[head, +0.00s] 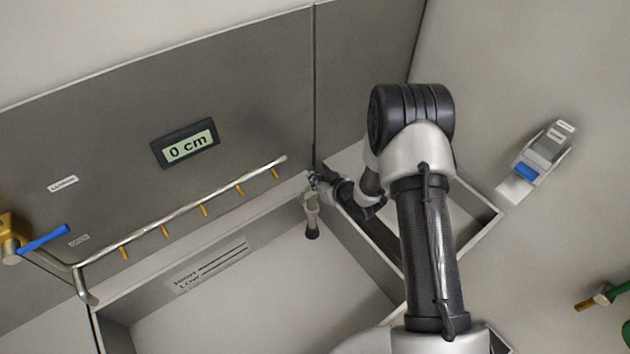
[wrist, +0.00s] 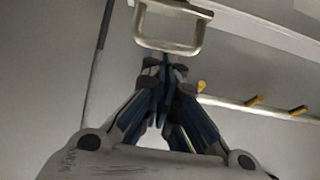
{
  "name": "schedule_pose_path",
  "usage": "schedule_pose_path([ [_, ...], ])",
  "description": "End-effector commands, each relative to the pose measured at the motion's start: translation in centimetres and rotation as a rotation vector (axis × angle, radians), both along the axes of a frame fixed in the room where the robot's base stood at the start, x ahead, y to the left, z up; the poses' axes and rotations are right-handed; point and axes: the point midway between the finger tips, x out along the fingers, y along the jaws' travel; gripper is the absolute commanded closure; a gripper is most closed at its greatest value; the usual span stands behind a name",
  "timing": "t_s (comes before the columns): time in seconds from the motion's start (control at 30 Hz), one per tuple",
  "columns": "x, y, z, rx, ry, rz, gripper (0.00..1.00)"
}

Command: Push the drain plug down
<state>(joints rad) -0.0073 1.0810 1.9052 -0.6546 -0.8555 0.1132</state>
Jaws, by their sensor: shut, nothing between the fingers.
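My gripper (head: 318,181) is by the tank's upper corner in the head view, small and partly hidden by the arm. In the wrist view my gripper (wrist: 165,66) is shut and empty, its fingertips close together. A pale metal loop handle (wrist: 198,40) stands just beyond the fingertips; I cannot tell whether they touch it. In the head view a small metal piece with a dark end (head: 312,228) hangs just below the gripper. I cannot tell whether the loop or this piece belongs to the drain plug; no plug is clearly visible.
A spray pipe with orange nozzles (head: 180,223) runs along the wall, left of the gripper. The open tank (head: 300,290) has a HIGH/LOW label (head: 208,266). A display (head: 185,143) reads 0 cm. A blue-handled valve (head: 42,239) is far left. A boxed device (head: 543,150) is right.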

Motion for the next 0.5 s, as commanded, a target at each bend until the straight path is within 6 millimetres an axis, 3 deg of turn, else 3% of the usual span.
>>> schedule_pose_path([
  [0.27, 0.0, 0.0, -0.5, 0.000, 0.000, 0.000, 1.00],
  [0.5, 0.0, 0.0, -3.7, 0.000, 0.001, -0.001, 1.00],
])
